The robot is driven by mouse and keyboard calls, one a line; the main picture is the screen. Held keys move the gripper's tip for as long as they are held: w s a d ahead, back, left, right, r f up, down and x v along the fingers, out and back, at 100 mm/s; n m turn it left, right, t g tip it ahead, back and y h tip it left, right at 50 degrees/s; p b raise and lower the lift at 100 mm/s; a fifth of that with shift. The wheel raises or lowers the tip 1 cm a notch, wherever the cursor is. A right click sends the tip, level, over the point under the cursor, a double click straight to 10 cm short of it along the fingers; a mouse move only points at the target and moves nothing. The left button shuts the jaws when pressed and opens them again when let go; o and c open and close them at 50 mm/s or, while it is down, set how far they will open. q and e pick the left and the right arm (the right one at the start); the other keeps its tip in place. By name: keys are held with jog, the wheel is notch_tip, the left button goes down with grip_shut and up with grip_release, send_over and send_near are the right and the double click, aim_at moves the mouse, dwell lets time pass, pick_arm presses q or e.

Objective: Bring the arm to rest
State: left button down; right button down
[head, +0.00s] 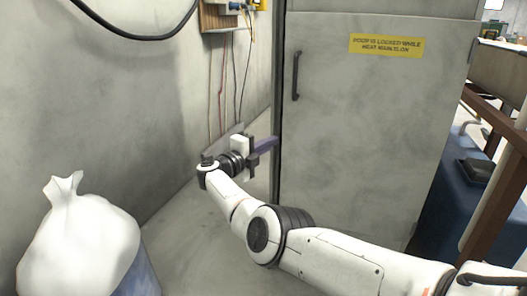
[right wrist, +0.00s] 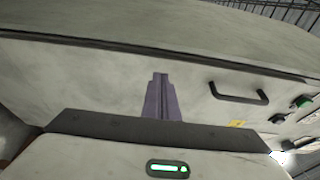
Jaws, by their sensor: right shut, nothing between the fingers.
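My right gripper (head: 268,144) is at the end of my right arm, in front of the left edge of a grey cabinet (head: 370,130). Its purple fingers are shut together with nothing between them. In the right wrist view the shut fingers (right wrist: 161,98) point towards the cabinet front (right wrist: 110,75). I cannot tell whether the fingertips touch the cabinet. My left gripper is in neither view.
The cabinet door is shut; it has a dark handle (head: 296,75) and a yellow sign (head: 387,45). A white bag (head: 80,240) stands at lower left. A wall board with wires (head: 222,15) hangs above. A blue cabinet (head: 450,190) and brown frame (head: 490,215) stand right.

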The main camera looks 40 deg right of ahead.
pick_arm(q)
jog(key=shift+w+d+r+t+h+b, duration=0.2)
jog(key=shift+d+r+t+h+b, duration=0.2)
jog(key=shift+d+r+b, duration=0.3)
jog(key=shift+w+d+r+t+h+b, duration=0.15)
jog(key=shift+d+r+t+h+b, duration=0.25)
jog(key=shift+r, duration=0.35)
pick_arm(e)
jog(key=shift+w+a, duration=0.6)
jog(key=shift+a, duration=0.05)
jog(key=shift+d, duration=0.1)
